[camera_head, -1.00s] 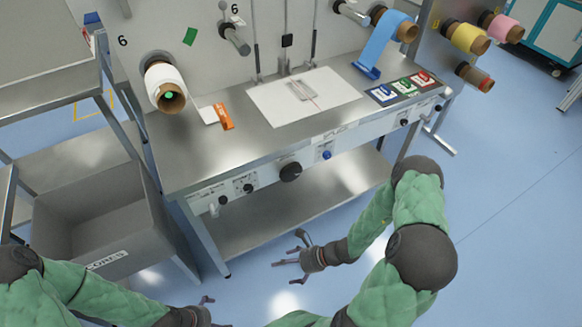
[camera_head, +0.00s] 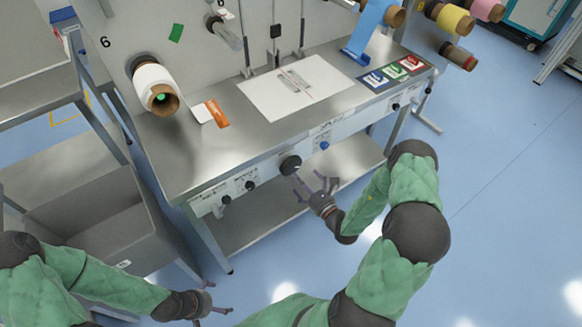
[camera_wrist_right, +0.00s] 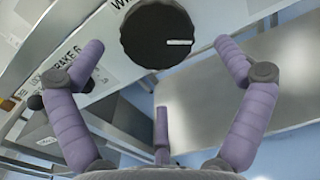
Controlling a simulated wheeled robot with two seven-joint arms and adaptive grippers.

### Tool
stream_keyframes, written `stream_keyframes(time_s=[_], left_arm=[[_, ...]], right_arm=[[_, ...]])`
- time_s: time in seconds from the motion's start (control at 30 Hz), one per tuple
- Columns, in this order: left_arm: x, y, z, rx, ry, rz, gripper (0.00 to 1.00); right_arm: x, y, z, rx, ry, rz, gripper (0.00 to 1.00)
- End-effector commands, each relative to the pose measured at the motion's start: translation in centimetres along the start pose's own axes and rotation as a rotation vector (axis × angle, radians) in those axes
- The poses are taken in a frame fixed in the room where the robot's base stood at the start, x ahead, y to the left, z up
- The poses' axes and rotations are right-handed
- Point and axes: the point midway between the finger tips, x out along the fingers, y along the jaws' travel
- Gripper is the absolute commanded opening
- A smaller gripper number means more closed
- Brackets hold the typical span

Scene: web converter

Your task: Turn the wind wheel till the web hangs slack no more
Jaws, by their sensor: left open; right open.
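The wind wheel, a black round knob (camera_head: 290,165) with a white mark, sits on the bench's front panel. It also shows large at the top of the right wrist view (camera_wrist_right: 158,30), beside a partly cut-off label starting with W. My right gripper (camera_head: 315,183) is open just below and in front of the knob. In the wrist view its fingers (camera_wrist_right: 157,60) spread to either side of the knob, apparently without touching it. My left gripper (camera_head: 217,297) is open and empty, low at the left. A blue web (camera_head: 372,30) hangs from a core (camera_head: 395,17) down to the bench top.
A white roll (camera_head: 152,80) is at the bench's left. Smaller knobs (camera_head: 249,185) and a blue button (camera_head: 324,146) share the front panel. A grey bin (camera_head: 100,225) stands left of the bench. A lower shelf (camera_head: 270,213) lies beneath.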

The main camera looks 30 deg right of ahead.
Motion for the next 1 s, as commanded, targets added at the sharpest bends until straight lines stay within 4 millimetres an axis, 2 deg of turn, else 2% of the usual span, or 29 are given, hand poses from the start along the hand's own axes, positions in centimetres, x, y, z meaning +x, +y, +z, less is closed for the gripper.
stream_keyframes(time_s=[0.03, 0.2, 0.4, 0.6, 0.83, 0.87, 1.0], left_arm=[[0.4, -0.1, 0.0, 0.000, 0.000, 0.000, 1.00], [1.1, -0.4, 0.0, 0.000, 0.000, 0.000, 1.00], [1.6, -0.6, -0.1, 0.000, 0.000, 0.000, 1.00], [1.7, -0.6, -0.1, 0.000, 0.000, 0.000, 1.00], [1.6, -0.6, -0.1, 0.000, 0.000, 0.000, 1.00], [1.6, -0.6, -0.1, 0.000, 0.000, 0.000, 1.00], [1.6, -0.6, -0.1, 0.000, 0.000, 0.000, 1.00]], right_arm=[[1.1, 0.1, -0.1, -0.002, -0.004, 0.005, 1.00], [4.1, 0.1, -0.1, -0.001, -0.003, 0.004, 1.00], [6.4, 0.1, -0.1, 0.000, -0.001, 0.003, 1.00], [7.3, 0.1, 0.0, 0.002, 0.000, 0.002, 1.00], [7.3, 0.1, 0.0, 0.001, 0.000, 0.002, 1.00], [7.3, 0.1, 0.0, 0.001, 0.000, 0.002, 0.94], [7.3, 0.0, 0.0, 0.002, 0.001, 0.001, 0.56]])
